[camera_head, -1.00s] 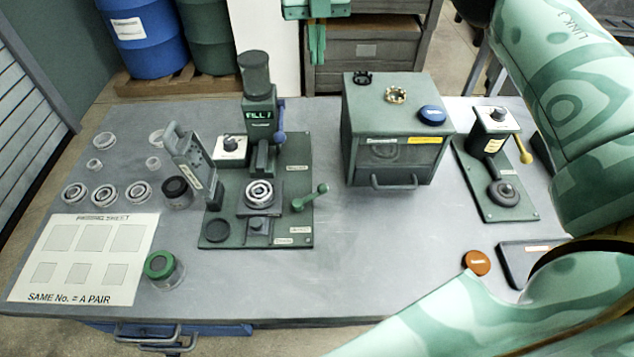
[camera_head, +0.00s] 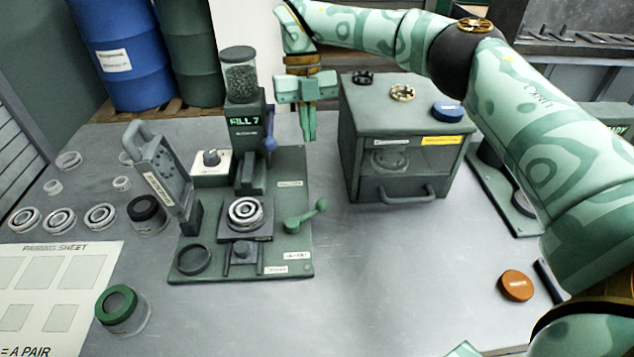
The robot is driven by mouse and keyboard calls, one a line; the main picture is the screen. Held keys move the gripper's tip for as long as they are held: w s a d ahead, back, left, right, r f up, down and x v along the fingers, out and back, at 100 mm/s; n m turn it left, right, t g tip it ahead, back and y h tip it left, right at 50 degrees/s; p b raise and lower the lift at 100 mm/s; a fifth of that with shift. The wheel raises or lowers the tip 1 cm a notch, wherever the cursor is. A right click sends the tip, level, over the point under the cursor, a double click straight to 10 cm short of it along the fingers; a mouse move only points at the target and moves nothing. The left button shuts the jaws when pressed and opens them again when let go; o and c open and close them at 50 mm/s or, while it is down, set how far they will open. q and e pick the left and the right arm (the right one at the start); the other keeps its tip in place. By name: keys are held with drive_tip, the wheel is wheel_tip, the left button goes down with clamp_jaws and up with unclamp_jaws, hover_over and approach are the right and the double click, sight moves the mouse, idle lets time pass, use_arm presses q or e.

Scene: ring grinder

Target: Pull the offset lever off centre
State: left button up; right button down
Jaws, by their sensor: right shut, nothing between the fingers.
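A fixture station stands on a green base plate (camera_head: 300,262) on the table. A short green lever with a ball knob (camera_head: 307,214) sits at its right side. A blue-knobbed lever (camera_head: 269,143) stands upright on the column with the display. The small labels are too blurred to tell which lever is the offset one. A ring bearing (camera_head: 246,212) lies on the block in the middle. My right gripper (camera_head: 308,138) points down with its fingers together and empty, right of the blue lever and apart from it, above and behind the green lever.
A green cabinet (camera_head: 413,190) with a drawer handle stands right of the gripper. A tilted grey handheld device (camera_head: 165,175), jars and several rings are at the left. An orange disc (camera_head: 515,286) lies at the right front. The table's middle front is clear.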

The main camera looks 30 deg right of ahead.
sight(307, 214)
drive_tip(key=b+x, duration=0.1)
drive_tip(key=x, duration=0.8)
drive_tip(key=shift+f+b, duration=0.15)
drive_tip(key=shift+b, duration=0.25)
drive_tip(key=s, duration=0.3)
drive_tip(key=shift+a, duration=0.35)
drive_tip(key=shift+s+a+f, duration=0.1)
drive_tip(key=shift+s, duration=0.25)
